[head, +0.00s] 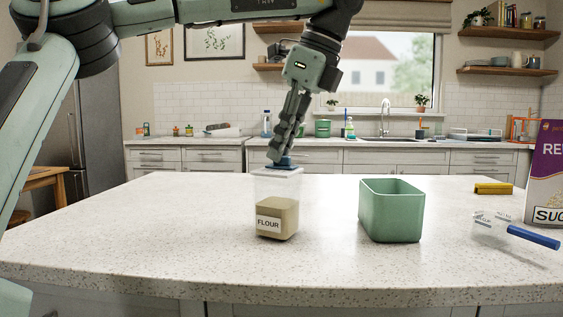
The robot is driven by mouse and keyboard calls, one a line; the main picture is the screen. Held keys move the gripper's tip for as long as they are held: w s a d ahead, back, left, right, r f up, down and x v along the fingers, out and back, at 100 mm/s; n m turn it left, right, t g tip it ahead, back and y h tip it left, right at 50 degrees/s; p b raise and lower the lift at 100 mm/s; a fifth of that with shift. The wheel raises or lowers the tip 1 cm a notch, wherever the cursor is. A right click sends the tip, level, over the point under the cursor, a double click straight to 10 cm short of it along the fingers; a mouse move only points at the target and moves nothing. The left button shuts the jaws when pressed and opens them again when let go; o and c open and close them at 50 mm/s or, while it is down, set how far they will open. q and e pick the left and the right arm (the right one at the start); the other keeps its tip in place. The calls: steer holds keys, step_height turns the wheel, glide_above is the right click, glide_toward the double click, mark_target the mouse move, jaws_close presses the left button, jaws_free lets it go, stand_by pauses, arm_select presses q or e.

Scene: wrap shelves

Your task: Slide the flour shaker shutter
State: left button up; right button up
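The flour shaker (276,205) stands upright on the pale speckled counter. It is a clear container with a FLOUR label and tan flour in its lower part. A blue piece (285,161) sits on its lid; I take it to be the shutter, but cannot tell its position. My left gripper (279,155) points down from above, with its fingertips at the blue piece. The fingers look close together, but I cannot tell whether they grip the blue piece or only touch it. My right gripper is not in view.
A green open bin (391,212) stands right of the shaker. Further right are a clear scoop with a blue handle (533,237), a yellow item (493,188) and a purple and white sugar package (546,178). The counter (150,235) left of the shaker is clear.

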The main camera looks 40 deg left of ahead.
arm_select(q)
steer(key=shift+s+d, duration=0.15)
steer(key=shift+s, duration=0.7)
steer(key=shift+s+d, duration=0.1)
steer(key=shift+s, duration=0.7)
steer(key=o, duration=0.5)
